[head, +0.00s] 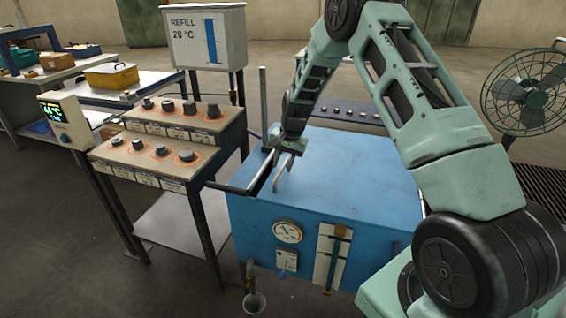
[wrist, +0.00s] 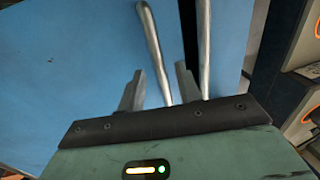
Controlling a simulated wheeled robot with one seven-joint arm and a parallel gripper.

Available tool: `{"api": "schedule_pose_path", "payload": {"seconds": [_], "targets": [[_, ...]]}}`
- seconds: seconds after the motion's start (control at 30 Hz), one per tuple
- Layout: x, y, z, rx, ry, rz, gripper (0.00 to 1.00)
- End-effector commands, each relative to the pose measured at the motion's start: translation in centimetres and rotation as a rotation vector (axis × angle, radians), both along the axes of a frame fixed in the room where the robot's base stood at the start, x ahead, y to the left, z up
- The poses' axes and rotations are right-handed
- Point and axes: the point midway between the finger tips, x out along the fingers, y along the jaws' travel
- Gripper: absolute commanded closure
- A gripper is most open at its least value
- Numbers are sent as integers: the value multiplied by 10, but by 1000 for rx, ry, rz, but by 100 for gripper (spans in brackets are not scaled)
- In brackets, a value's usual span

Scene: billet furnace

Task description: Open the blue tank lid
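The blue tank (head: 315,235) stands in the middle of the head view. Its flat blue lid (head: 345,175) lies level on top and looks closed. A bent metal handle (head: 281,174) rises near the lid's left edge. My gripper (head: 279,150) is low over that left side, close to the handle. In the wrist view, my gripper (wrist: 160,88) is open, with its two fingers apart over the blue lid (wrist: 80,70). A metal bar (wrist: 152,40) shows between the fingers, and a second bar (wrist: 205,45) lies just right of the right finger. Contact cannot be told.
A control panel with knobs (head: 165,150) stands close to the tank's left. A white refill box (head: 207,38) is behind it. A fan (head: 525,90) stands at the right.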

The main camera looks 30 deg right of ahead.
Motion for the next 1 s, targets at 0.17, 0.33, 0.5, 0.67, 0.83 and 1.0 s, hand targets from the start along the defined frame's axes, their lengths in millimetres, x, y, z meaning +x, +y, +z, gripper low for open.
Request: {"api": "schedule_pose_path", "payload": {"seconds": [0.17,0.33,0.5,0.67,0.83,1.0], "targets": [[1,1,-6,0,-1,0,66],[1,1,-6,0,-1,0,66],[1,1,-6,0,-1,0,100],[1,1,-5,0,-1,0,100],[1,0,3,10,-15,0,100],[-1,-2,27,41,-55,-3,100]]}}
